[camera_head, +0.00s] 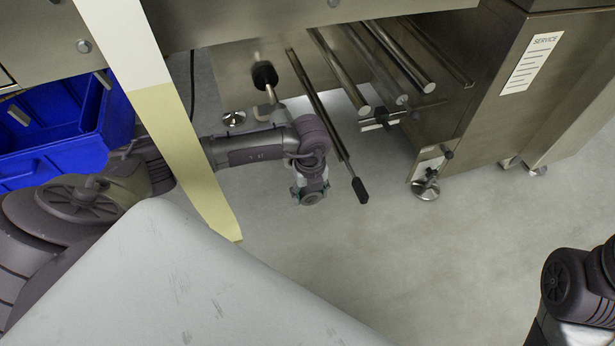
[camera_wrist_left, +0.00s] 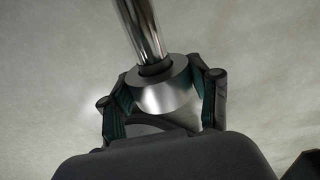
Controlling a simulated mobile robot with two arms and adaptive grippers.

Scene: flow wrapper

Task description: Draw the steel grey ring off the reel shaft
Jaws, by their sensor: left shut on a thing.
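In the left wrist view my left gripper (camera_wrist_left: 160,103) is shut on the steel grey ring (camera_wrist_left: 166,92), with a green-padded finger on each side. The bright reel shaft (camera_wrist_left: 141,27) enters the ring's dark bore from above, so the ring is still around the shaft. I cannot tell how far the shaft reaches inside. In the head view my left gripper (camera_head: 311,191) points down over the floor, and the ring is hard to make out there. A short rod with a black hub (camera_head: 265,75) runs under my left arm; its far end is hidden. My right gripper is out of view.
A lever rod with a black grip (camera_head: 359,190) hangs close to the right of my left gripper. Several steel rollers (camera_head: 345,75) stick out of the machine. A blue crate (camera_head: 60,135) stands at left. The floor (camera_head: 400,255) below is clear.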

